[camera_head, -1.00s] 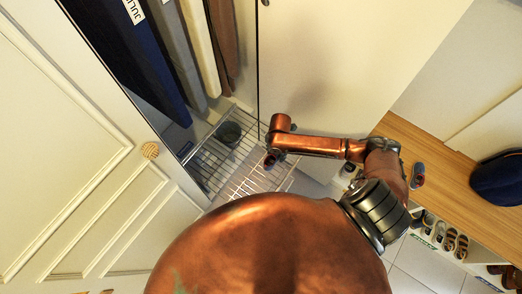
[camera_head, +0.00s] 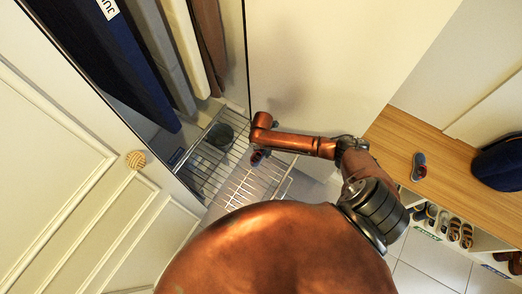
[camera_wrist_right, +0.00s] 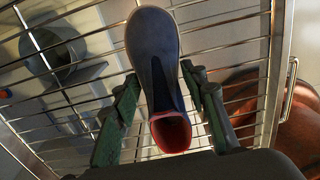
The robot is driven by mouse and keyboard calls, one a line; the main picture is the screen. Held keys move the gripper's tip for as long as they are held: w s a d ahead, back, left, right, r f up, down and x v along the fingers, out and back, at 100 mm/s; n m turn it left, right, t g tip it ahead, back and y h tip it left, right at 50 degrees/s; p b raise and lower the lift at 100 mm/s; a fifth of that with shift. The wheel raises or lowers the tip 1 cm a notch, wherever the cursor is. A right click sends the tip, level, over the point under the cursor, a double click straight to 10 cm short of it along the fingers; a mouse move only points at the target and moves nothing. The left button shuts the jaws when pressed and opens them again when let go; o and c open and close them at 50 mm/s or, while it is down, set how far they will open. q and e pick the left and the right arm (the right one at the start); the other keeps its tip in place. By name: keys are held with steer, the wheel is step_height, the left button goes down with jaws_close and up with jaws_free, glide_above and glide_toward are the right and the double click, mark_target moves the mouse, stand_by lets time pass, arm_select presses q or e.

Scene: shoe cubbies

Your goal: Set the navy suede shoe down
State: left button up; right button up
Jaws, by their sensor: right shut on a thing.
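The navy suede shoe (camera_wrist_right: 154,50), dark with a red lining at its opening, fills the middle of the right wrist view. My right gripper (camera_wrist_right: 163,100) is shut on it, with one green-grey finger on each side. The right gripper's fingers are mostly hidden by the arm in the head view. My left gripper is not in view.
A wooden bench (camera_head: 400,150) at right holds a blue-grey and red shoe (camera_head: 420,165) and a navy bag (camera_head: 500,163); cubbies hold several shoes.

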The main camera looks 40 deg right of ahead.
steer(key=shift+f, duration=0.1)
steer(key=o, duration=1.2)
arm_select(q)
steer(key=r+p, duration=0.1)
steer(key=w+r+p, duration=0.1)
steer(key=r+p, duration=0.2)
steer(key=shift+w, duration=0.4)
arm_select(e)
step_height(320, 180, up, 12)
steer(key=shift+r, duration=0.2)
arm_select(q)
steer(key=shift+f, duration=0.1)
